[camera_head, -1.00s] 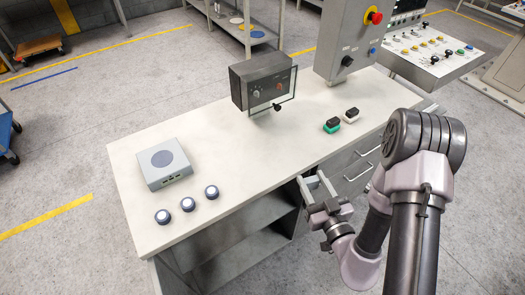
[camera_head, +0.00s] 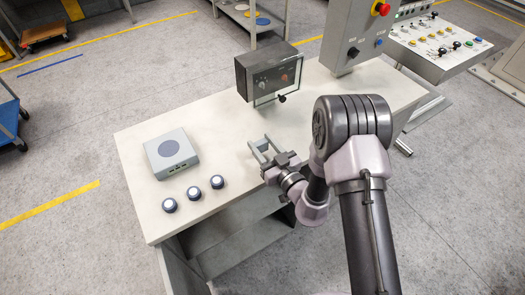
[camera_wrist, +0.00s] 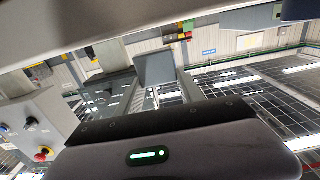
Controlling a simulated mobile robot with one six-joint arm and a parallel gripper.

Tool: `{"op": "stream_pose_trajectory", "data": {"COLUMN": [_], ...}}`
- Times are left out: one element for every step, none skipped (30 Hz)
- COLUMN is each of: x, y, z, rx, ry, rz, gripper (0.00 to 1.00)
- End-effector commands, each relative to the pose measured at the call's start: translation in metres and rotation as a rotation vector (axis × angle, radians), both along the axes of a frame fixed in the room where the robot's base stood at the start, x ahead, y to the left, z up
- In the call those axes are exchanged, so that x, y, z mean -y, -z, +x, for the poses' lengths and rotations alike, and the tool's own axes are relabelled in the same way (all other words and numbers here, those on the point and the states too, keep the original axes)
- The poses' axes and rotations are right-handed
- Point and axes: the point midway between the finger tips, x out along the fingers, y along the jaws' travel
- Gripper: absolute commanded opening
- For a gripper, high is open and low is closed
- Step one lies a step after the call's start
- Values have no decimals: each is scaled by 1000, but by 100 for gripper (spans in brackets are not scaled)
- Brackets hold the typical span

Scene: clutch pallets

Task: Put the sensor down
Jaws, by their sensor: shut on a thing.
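My gripper (camera_head: 260,146) is over the near part of the white workbench (camera_head: 230,155), right of the grey box, with its two pale fingers pointing to the back left. The wrist view shows mostly a pale housing with a green light and the room beyond, tilted.
A grey box with a dark disc (camera_head: 170,148) stands at the bench's left, behind three round dark-rimmed pieces (camera_head: 194,193). A dark control box (camera_head: 266,77) stands at the back, a grey cabinet (camera_head: 352,30) right of it. Bench top between grey box and gripper is clear.

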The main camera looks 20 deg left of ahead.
Motion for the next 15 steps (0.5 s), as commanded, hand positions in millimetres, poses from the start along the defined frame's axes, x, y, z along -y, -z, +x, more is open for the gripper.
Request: {"op": "stream_pose_trajectory", "data": {"x": [1, 1, 1, 1, 1, 1, 1, 1, 1, 1, 1, 1, 1, 1, 1], "y": [17, 23, 27, 28, 26, 25, 24, 24, 24, 24, 25, 27, 27, 26, 26], "z": [0, 0, 0, -1, -1, -1, -1, -1, -1, -1, -1, -1, -1, -1, -1], "rx": [-3, -3, -2, -1, -1, -1, 0, -1, 0, 0, -1, -1, -1, -1, -1], "ry": [1, 1, 1, 0, 0, 0, 0, 0, 0, 0, 0, 0, 0, 0, 0], "rz": [0, 0, -1, -2, -2, -2, -1, -2, -1, -1, -2, -2, -2, -2, -2], "gripper": [5, 5, 5, 5, 5, 5, 5, 5, 5, 5, 5, 5, 48, 54, 62]}}
